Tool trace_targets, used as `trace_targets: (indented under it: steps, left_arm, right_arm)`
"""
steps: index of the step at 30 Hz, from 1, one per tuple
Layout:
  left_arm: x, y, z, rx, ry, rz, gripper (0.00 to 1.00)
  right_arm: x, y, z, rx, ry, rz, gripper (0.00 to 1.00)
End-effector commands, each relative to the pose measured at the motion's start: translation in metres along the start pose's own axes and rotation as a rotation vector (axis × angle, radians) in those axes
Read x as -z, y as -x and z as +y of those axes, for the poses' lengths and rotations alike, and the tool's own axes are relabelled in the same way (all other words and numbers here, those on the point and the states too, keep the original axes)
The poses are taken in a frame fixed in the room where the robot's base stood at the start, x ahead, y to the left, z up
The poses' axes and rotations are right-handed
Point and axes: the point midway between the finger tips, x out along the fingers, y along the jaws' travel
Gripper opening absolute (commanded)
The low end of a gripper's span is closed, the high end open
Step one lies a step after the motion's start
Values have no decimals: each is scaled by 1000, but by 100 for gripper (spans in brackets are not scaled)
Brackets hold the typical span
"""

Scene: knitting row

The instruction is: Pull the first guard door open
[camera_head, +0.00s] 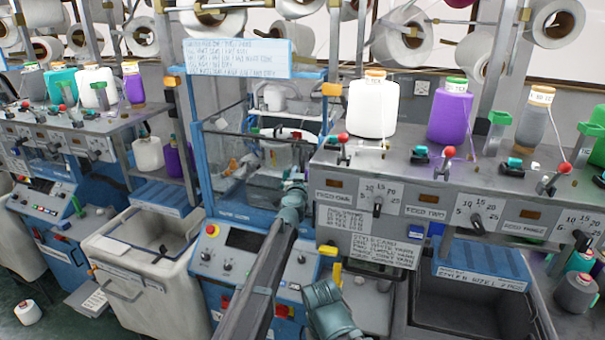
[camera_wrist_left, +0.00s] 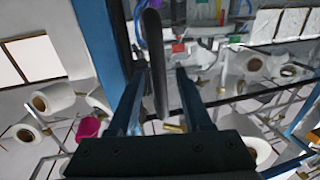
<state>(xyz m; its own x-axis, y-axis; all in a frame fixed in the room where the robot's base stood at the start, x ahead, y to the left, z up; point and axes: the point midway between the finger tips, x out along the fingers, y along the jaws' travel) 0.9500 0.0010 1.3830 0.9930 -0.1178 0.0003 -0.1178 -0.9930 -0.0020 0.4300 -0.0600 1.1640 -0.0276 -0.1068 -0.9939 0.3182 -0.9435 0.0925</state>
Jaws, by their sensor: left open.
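The first guard door is a clear panel in a blue frame (camera_head: 197,150), on the middle machine in the head view. It looks shut. Its dark bar handle (camera_wrist_left: 154,40) runs down the wrist view between my left fingers. My left gripper (camera_head: 298,165) is at the right side of the door in the head view; its fingers are small and partly hidden there. In the left wrist view my left gripper (camera_wrist_left: 162,72) is open, one finger on each side of the handle. I cannot tell whether a finger touches it.
A white yarn cone (camera_head: 373,105) and a purple cone (camera_head: 450,112) stand on the machine deck to the right, behind red-knobbed levers (camera_head: 343,138). A grey bin (camera_head: 140,235) stands left of the blue control panel (camera_head: 240,262). A paper sign (camera_head: 237,57) hangs above the door.

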Motion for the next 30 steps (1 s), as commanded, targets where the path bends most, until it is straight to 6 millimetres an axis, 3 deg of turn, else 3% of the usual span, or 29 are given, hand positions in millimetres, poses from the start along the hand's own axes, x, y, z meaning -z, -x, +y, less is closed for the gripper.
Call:
trace_targets:
  steps: [2, 11, 30]
  left_arm:
    - [0, 0, 0, 0, 0, 0, 50]
    - [0, 1, 0, 0, 0, 0, 0]
    - [0, 1, 0, 0, 0, 0, 0]
  right_arm:
    - [0, 0, 0, 0, 0, 0, 58]
    - [0, 0, 0, 0, 0, 0, 58]
    - [0, 0, 0, 0, 0, 0, 58]
